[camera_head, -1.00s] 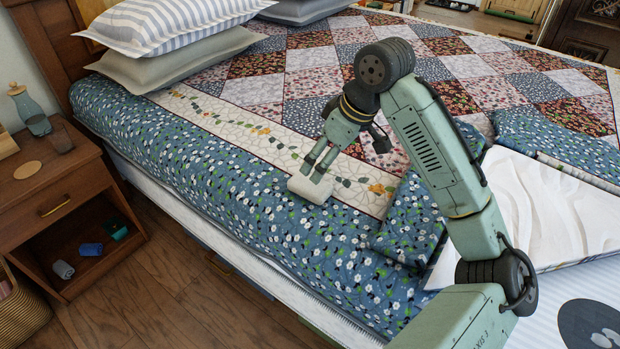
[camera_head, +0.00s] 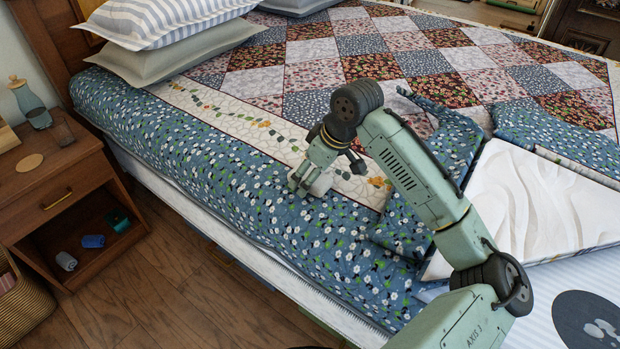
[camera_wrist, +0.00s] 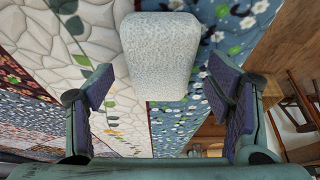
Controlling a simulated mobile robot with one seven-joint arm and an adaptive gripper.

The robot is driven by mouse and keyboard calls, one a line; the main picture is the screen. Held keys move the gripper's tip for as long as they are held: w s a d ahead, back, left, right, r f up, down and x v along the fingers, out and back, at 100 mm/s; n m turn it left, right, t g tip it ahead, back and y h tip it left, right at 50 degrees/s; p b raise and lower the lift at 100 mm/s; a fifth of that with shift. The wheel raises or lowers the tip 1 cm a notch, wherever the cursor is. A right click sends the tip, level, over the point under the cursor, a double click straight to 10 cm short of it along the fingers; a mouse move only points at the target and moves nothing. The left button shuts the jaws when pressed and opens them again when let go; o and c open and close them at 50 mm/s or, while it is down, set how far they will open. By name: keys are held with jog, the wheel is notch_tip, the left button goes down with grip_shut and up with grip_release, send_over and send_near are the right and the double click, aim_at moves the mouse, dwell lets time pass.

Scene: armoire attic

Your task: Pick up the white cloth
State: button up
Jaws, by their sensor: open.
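The white cloth (camera_wrist: 160,55) is a small rolled, textured bundle lying on the bed. In the wrist view it sits at the top middle, beyond and between the two fingers. In the head view it shows partly behind my gripper (camera_head: 304,184), as a white patch (camera_head: 322,184) on the floral cover near the bed's edge. My gripper, also in the wrist view (camera_wrist: 165,95), is open, with its fingers spread wider than the cloth. No finger is seen touching the cloth in the wrist view.
The bed has a patchwork quilt (camera_head: 330,75) and striped pillows (camera_head: 160,25) at upper left. A wooden nightstand (camera_head: 70,185) stands left of the bed, holding a bottle and several small rolled items. A white board-like panel (camera_head: 540,205) lies right of my arm.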

jog(key=shift+f, duration=0.25)
dwell(0.3)
jog(key=c, duration=1.1)
jog(key=shift+c, duration=0.2)
jog(key=shift+r, duration=0.15)
notch_tip(320, 180, up, 4)
jog(key=p, duration=0.4)
jog(key=shift+s+r, duration=0.1)
jog(key=shift+r, duration=0.15)
jog(key=s+d, duration=0.2)
jog(key=s, duration=1.3)
jog(key=shift+s+r, duration=0.35)
jog(key=shift+s, duration=0.05)
